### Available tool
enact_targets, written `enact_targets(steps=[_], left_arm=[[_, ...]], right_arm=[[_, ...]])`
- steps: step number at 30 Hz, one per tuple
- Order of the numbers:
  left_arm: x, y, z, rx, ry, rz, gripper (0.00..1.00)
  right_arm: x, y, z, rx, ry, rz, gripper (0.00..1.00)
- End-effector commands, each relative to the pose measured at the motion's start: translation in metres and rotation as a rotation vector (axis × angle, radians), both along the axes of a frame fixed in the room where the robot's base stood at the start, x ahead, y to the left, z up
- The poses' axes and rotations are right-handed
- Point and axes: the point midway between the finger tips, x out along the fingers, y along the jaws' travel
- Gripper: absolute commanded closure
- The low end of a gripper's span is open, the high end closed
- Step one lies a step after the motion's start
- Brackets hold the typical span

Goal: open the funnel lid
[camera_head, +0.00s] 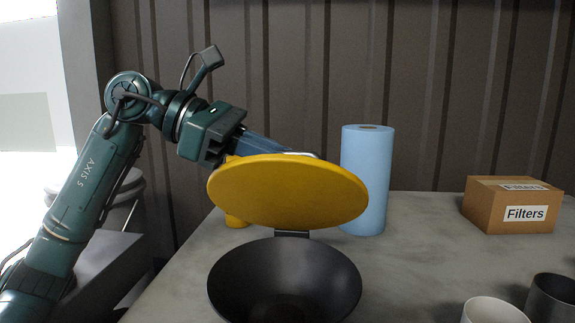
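The yellow round funnel lid (287,193) stands raised and tilted above the black funnel (285,280), with its broad face toward me. A dark hinge piece (292,233) shows between the lid and the back rim of the funnel. The funnel's dark, open bowl is visible. My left gripper (285,150) reaches in from the left behind the lid's upper edge. Its fingertips are mostly hidden by the lid, so I cannot tell whether they touch it or are open. My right gripper is not in view.
A blue paper roll (366,180) stands just right of the lid. A Filters box (510,205) sits at the right on the grey table (420,260). A white cup (493,311) and a dark cup (552,298) are at the front right.

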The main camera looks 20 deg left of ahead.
Motion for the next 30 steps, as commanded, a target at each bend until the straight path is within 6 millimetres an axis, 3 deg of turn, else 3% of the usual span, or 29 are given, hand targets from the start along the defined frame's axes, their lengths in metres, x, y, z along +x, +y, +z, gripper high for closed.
enact_targets(steps=[6, 18, 30], left_arm=[[0.031, 0.013, 0.018, -0.063, 0.196, 0.0, 1.0], [0.081, 0.027, 0.025, -0.146, 0.491, -0.001, 1.0], [0.102, 0.033, 0.023, -0.179, 0.613, -0.001, 1.0]], right_arm=[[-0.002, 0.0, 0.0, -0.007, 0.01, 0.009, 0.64], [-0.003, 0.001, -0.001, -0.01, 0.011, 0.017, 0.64], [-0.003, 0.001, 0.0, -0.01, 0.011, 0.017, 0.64]])
